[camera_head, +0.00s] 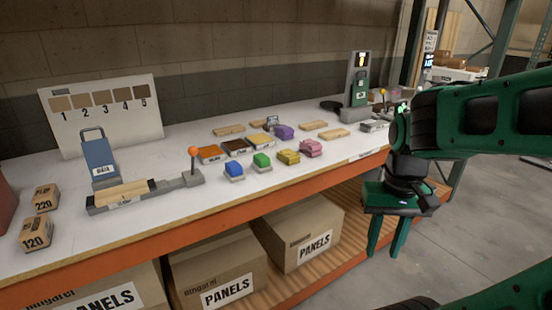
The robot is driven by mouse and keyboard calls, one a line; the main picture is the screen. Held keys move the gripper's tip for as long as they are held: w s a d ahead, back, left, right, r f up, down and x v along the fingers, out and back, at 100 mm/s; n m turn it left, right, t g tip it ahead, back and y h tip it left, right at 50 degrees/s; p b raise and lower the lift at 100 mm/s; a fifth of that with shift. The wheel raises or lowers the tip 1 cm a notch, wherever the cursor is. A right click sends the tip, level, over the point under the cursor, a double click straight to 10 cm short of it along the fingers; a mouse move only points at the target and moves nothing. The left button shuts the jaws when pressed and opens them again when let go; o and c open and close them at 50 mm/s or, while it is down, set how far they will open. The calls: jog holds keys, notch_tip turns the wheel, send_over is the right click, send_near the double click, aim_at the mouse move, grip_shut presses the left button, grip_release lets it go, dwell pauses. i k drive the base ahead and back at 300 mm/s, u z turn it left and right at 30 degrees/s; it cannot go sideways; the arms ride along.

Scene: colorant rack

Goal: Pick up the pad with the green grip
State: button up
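The pad with the green grip (262,160) sits on the white bench near its front edge. It stands between a blue-grip pad (234,171) on its left and a yellow-grip pad (288,157) on its right. My gripper (386,246) hangs to the right of the pads, beyond the bench's front edge. Its two green fingers point down and are spread apart, with nothing between them. The gripper is clear of the green-grip pad and touches none of the pads.
A pink-grip pad (311,148) and a purple-grip pad (283,132) stand nearby. Colored trays (237,146) lie behind the green-grip pad. A clamp jig with an orange-knobbed lever (193,152) is on the left. Boxes (302,236) fill the lower shelf.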

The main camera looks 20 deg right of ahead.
aim_at(261, 163)
jog(key=u, duration=0.05)
jog(key=i, duration=1)
jog(key=u, duration=0.65)
